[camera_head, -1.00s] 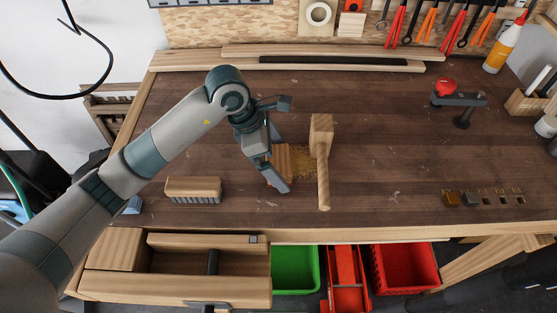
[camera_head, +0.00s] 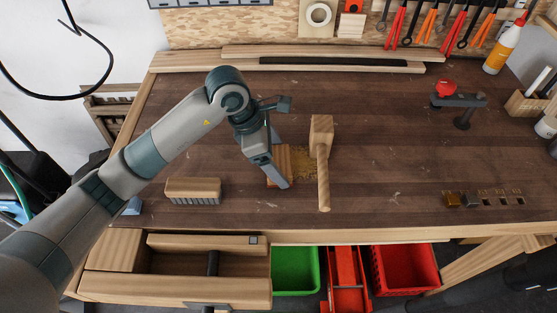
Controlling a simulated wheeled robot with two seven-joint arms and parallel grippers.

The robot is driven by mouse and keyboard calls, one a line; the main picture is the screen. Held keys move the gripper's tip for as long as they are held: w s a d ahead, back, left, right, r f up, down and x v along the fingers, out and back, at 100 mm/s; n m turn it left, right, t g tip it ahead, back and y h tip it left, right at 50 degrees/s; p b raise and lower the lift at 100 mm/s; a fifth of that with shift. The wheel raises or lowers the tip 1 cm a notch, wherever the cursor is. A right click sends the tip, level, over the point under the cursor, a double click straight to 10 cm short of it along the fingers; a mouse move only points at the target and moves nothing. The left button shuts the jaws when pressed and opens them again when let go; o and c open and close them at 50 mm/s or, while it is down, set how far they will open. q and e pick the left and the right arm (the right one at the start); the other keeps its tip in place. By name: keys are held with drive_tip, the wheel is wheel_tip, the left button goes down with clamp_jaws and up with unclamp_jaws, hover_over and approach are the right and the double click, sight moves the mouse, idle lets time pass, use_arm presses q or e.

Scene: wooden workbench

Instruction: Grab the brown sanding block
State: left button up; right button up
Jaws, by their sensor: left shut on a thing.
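The brown sanding block (camera_head: 284,158) lies on the workbench, just left of the wooden mallet. My left gripper (camera_head: 279,168) reaches down over it and is shut on it, with one finger in front of the block and the other mostly hidden behind it. The gripper covers part of the block. I cannot tell whether the block is lifted off the bench. My right gripper is not in view.
A wooden mallet (camera_head: 321,150) lies right of the block, with sawdust (camera_head: 307,164) between them. A wooden brush (camera_head: 193,190) lies to the left. A red-knobbed clamp (camera_head: 459,100) stands at the right. The bench (camera_head: 390,150) between mallet and clamp is clear.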

sight(285, 159)
use_arm(q)
drive_tip(key=shift+r, duration=0.4)
wheel_tip(285, 159, up, 3)
drive_tip(key=shift+w+f+b, duration=0.1)
drive_tip(key=shift+b, duration=0.7)
drive_tip(key=s+d+r+b, duration=0.1)
drive_tip(key=s+d+r, duration=0.1)
drive_tip(key=d, duration=0.1)
drive_tip(key=s+d+r+b, duration=0.1)
drive_tip(key=s+d+r, duration=0.1)
drive_tip(key=d, duration=0.1)
drive_tip(key=s+d+r+b, duration=0.1)
drive_tip(key=s+d+r, duration=0.1)
drive_tip(key=d, duration=0.1)
drive_tip(key=shift+s+r, duration=0.2)
drive_tip(key=shift+r, duration=0.2)
drive_tip(key=shift+s+d+r, duration=0.2)
drive_tip(key=shift+d+r, duration=0.05)
drive_tip(key=shift+d, duration=0.1)
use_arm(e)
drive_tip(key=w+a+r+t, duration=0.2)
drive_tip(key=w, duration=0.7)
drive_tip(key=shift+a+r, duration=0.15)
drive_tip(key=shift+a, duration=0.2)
